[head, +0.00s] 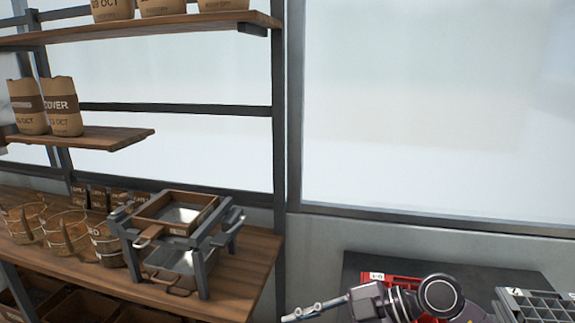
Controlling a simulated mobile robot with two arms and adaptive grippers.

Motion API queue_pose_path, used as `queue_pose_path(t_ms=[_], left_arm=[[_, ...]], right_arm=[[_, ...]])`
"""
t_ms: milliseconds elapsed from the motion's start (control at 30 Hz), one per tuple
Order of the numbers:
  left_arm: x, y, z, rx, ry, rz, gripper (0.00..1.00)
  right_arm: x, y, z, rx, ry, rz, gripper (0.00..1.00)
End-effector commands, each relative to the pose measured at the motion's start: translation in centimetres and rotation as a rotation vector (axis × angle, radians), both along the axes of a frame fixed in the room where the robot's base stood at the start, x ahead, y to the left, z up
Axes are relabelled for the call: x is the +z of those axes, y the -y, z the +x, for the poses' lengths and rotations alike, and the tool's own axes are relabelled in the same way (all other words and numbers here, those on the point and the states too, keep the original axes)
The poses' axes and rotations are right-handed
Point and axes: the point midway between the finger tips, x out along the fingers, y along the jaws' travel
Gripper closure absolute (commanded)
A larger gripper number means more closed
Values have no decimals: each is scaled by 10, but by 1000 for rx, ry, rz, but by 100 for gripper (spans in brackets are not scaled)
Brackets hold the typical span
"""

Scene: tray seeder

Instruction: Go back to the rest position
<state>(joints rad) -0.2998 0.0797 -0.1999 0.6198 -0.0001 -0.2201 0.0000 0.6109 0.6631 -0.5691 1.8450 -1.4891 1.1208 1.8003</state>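My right gripper (300,314) shows at the bottom edge of the head view, its arm coming in from the lower right. Its thin fingers point left, seen from the side, in front of the wall between the shelf and the dark bench. The frame does not show whether they are open or shut, and I see nothing held in them. My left gripper is not in view.
A wooden shelf rack (220,283) on the left holds a metal-framed seeder (202,265), wire baskets (66,236) and paper bags (62,108). A red tray (385,279) lies on the dark bench (480,272) behind my arm. A grey cell tray (540,305) is at the right.

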Motion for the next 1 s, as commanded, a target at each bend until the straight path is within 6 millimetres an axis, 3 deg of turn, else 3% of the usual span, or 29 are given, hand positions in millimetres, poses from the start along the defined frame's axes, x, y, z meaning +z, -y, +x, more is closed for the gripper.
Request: queue_pose_path(t_ms=[33,100,200,333,467,567,633,767,867,1000], left_arm=[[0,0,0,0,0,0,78],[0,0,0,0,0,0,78],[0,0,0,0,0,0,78],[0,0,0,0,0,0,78],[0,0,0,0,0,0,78],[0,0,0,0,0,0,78],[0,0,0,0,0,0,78],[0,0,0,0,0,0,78],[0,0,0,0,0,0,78],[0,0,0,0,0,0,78]], right_arm=[[18,-20,-6,1,38,125,78],[50,-38,-7,-28,104,296,78],[94,-45,-3,-122,182,521,78],[136,-24,15,-331,249,753,78],[148,22,39,-613,269,895,78],[133,66,55,-859,244,932,78],[110,97,62,-1034,205,917,78],[44,149,59,-1342,81,804,78],[-20,180,37,-1536,-54,648,78],[-107,202,-19,-1710,-284,369,78]])
